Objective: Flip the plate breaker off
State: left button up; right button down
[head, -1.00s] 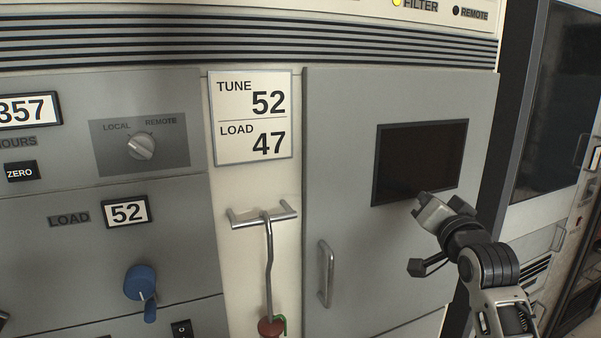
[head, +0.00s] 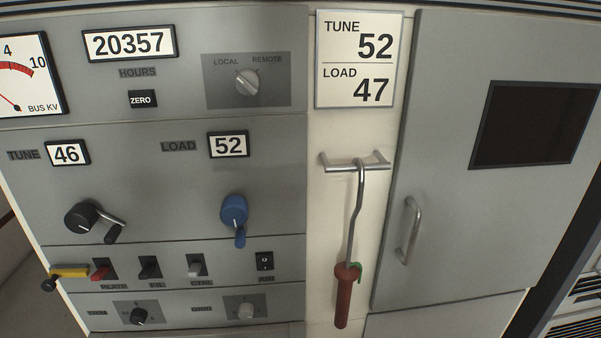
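The plate breaker (head: 104,269) is a red switch low on the left of the grey panel in the head view, above a dark label that reads PLATE. A yellow piece with a black knob lies just to its left. Whether the red lever is up or down is too small to tell. Neither of my grippers shows in the head view now.
Above are a black crank (head: 82,217) and a blue knob (head: 234,211). A red-handled hook (head: 346,290) hangs from a rail, left of a door handle (head: 410,230).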

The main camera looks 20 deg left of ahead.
aim_at(103, 272)
jog(key=u, duration=1.25)
jog(key=k, duration=0.5)
jog(key=z, duration=0.4)
jog(key=i, duration=0.65)
jog(key=u, duration=0.55)
